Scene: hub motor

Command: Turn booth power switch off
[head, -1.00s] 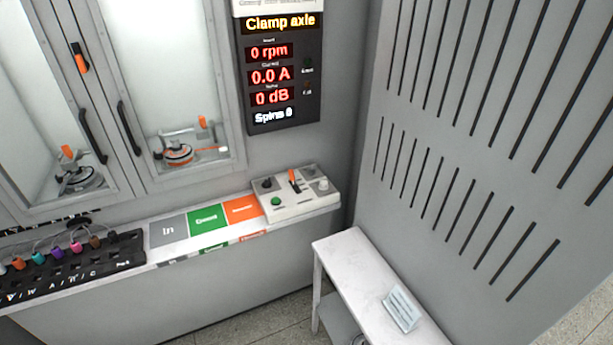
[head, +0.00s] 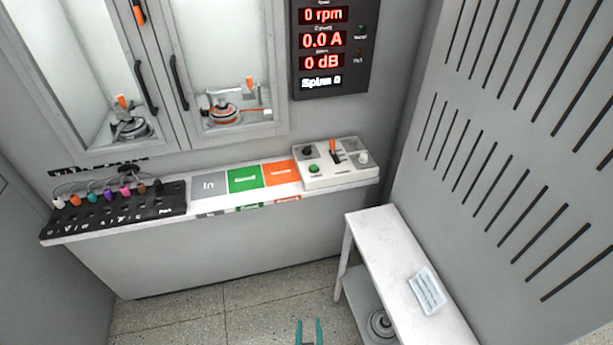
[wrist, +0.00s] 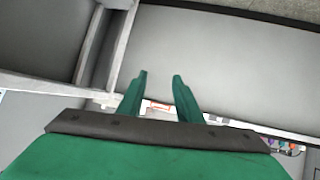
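The white control box (head: 336,166) sits at the right end of the booth's front ledge. It carries an orange lever switch (head: 335,146), a green button (head: 314,169), a dark knob (head: 307,151) and a pale knob. I cannot read its labels, so I cannot tell which control is the power switch. My gripper (head: 310,330) shows at the bottom edge of the head view, low over the floor and well apart from the box. In the wrist view its two green fingers (wrist: 160,84) stand apart with nothing between them.
A white side table (head: 390,255) with a light blue card (head: 426,290) stands at right, beside the slotted wall (head: 520,130). The ledge (head: 225,206) bears a connector board (head: 125,212) and coloured pads. A display (head: 330,50) hangs above. Floor before the ledge is clear.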

